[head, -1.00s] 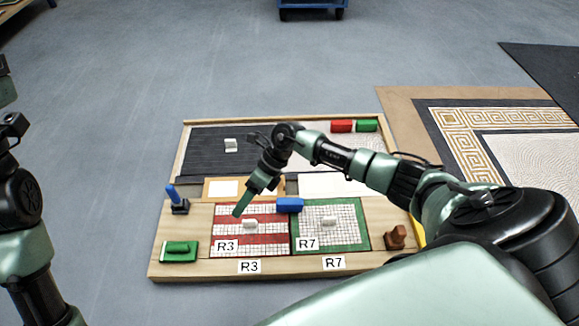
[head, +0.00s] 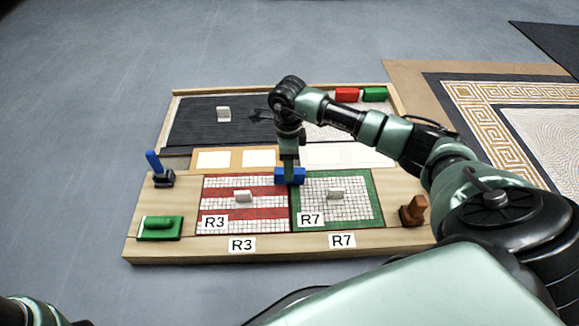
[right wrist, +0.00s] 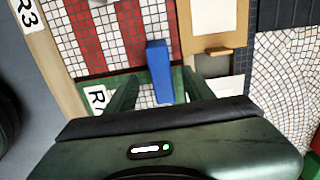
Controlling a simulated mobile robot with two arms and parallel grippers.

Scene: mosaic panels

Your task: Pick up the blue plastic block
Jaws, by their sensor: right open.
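The blue plastic block (head: 297,176) lies near the top of the border between the red-striped R3 panel (head: 217,192) and the green-bordered R7 panel (head: 372,200). My right gripper (head: 289,172) points down at the block and partly hides it in the head view. In the right wrist view the block (right wrist: 158,68) shows between the two spread fingers of the right gripper (right wrist: 160,76), with a gap on each side. The right gripper is open and holds nothing. Only a bit of my left arm shows at the bottom left; its gripper is out of view.
A red block (head: 347,95) and a green block (head: 375,95) lie at the board's back right. Small white pieces (head: 243,196) stand on the panels. A blue-handled tool (head: 153,162) and a green float (head: 160,228) sit left; a brown piece (head: 413,211) sits right.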

